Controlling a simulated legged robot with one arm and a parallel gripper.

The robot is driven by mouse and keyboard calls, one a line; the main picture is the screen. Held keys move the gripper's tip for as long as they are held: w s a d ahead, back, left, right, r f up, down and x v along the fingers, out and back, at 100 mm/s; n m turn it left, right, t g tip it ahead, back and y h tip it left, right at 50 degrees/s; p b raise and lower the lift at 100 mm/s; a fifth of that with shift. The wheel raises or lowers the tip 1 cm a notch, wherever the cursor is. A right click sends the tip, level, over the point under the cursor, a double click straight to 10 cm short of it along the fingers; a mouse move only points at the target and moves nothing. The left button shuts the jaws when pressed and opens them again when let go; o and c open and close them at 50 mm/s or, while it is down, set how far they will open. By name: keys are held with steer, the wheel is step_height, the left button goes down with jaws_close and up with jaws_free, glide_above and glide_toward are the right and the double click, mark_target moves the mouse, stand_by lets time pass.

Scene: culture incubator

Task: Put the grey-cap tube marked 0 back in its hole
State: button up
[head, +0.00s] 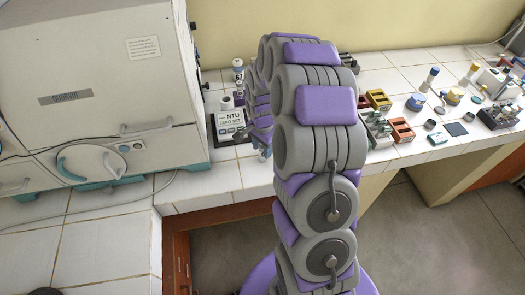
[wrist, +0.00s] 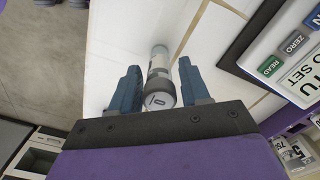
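The grey-cap tube (wrist: 160,85) shows in the wrist view, its cap marked 0 facing the camera and its pale body reaching away over white tile. My gripper (wrist: 158,66) has its two blue fingers on either side of the tube, with narrow gaps visible on both sides, so it looks open around it. In the head view my arm hides the tube and most of my gripper; only a bit of blue finger (head: 265,153) shows near the bench's front edge. I cannot tell which hole belongs to the tube.
A turbidity meter (head: 230,121) marked NTU stands close by; it also shows in the wrist view (wrist: 300,70). A large incubator (head: 90,80) fills the left. Green racks (head: 375,128), orange racks (head: 401,130) and a dark rack (head: 499,116) stand right. Bare tile lies at front left.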

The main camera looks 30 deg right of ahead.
jaws_close()
steer(key=shift+r, duration=0.1)
